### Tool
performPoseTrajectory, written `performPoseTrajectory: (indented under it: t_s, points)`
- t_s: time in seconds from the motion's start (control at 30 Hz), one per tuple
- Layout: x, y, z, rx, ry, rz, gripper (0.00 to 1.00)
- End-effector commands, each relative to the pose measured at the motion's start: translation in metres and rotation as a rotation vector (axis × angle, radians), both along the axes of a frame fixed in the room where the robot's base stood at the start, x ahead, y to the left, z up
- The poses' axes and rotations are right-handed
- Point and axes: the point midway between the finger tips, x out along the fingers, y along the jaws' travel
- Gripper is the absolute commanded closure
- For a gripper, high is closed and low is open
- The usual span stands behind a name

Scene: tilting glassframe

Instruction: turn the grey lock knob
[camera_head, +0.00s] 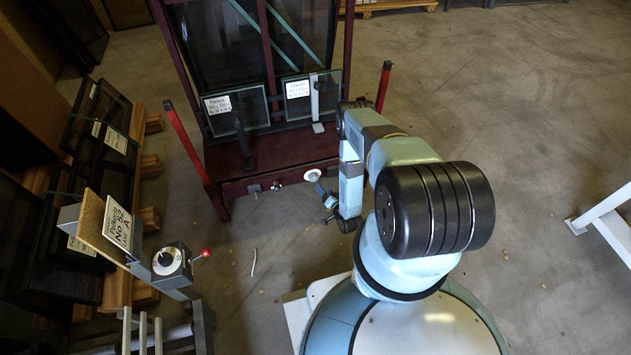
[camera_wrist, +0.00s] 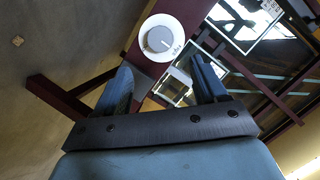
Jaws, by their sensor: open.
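The grey lock knob (camera_wrist: 159,38) sits at the centre of a round white dial (camera_wrist: 171,57) on the dark red frame. In the wrist view it shows just beyond my fingertips, roughly centred between them. In the head view the white dial (camera_head: 312,175) is on the frame's front beam, and the knob itself is too small to make out. My gripper (camera_wrist: 161,64) is open, one finger on each side of the knob's line, with nothing between the fingers. In the head view my gripper (camera_head: 324,192) is close in front of the dial, apparently not touching it.
The dark red glass frame (camera_head: 275,160) holds framed panes with labels. Red posts (camera_head: 185,140) stand at its sides. A control box (camera_head: 172,262) with a red-tipped lever is at lower left. Dark panes lean on wooden racks at left. The floor right of my arm is mostly clear.

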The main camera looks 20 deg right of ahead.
Motion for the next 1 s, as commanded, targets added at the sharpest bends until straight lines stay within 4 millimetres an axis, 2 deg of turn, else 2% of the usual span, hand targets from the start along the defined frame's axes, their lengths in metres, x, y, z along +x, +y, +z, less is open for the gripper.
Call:
performPoseTrajectory:
  t_s: [0.3, 0.5, 0.7, 1.0]
  points:
    - [0.054, 0.011, -0.015, -0.001, -0.002, 0.003, 0.29]
    - [0.079, 0.016, -0.022, 0.000, -0.002, 0.002, 0.29]
    - [0.091, 0.018, -0.026, -0.001, 0.000, 0.002, 0.29]
    - [0.092, 0.018, -0.026, -0.001, 0.001, 0.001, 0.29]
